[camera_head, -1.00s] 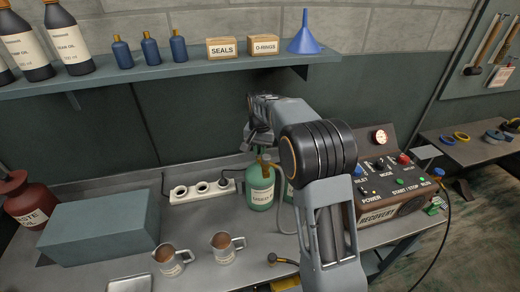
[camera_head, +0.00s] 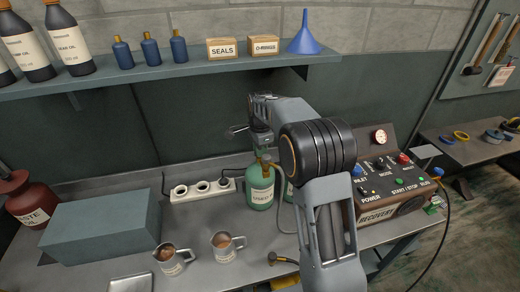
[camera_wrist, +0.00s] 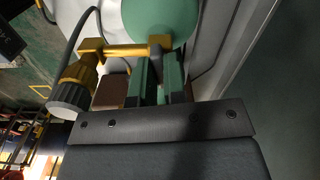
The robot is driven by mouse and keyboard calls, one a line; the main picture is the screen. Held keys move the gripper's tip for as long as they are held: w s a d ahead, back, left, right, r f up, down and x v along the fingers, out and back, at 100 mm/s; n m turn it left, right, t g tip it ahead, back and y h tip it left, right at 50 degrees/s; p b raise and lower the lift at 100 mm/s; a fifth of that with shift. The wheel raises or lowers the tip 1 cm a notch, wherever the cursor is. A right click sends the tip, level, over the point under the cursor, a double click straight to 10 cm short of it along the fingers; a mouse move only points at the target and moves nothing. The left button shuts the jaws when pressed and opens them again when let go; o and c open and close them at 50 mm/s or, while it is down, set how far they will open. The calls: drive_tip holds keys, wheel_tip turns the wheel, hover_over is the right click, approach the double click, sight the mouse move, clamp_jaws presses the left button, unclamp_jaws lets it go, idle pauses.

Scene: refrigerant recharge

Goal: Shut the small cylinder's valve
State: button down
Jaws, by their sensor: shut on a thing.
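The small green cylinder (camera_head: 260,190) stands upright on the bench, with a pale label and brass fittings at its top. Its green body also shows at the top of the wrist view (camera_wrist: 155,18). My gripper (camera_wrist: 160,62) is over the cylinder's top, its two fingers close together and shut on the valve (camera_wrist: 160,43). The fingers hide part of the valve. A brass side fitting (camera_wrist: 125,51) runs left to a dark ribbed knob (camera_wrist: 70,98). In the head view my arm hides much of the grip.
The recovery machine (camera_head: 385,190) is farther right. A power strip (camera_head: 203,190) is left of the cylinder, with two metal jugs (camera_head: 224,246) in front. A shelf (camera_head: 180,72) runs above.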

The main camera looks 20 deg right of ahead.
drive_tip(key=shift+m, duration=0.9)
drive_tip(key=c, duration=1.2)
unclamp_jaws()
drive_tip(key=shift+r, duration=0.1)
wheel_tip(320, 180, up, 14)
drive_tip(key=shift+f+b, duration=0.15)
drive_tip(key=shift+b, duration=0.15)
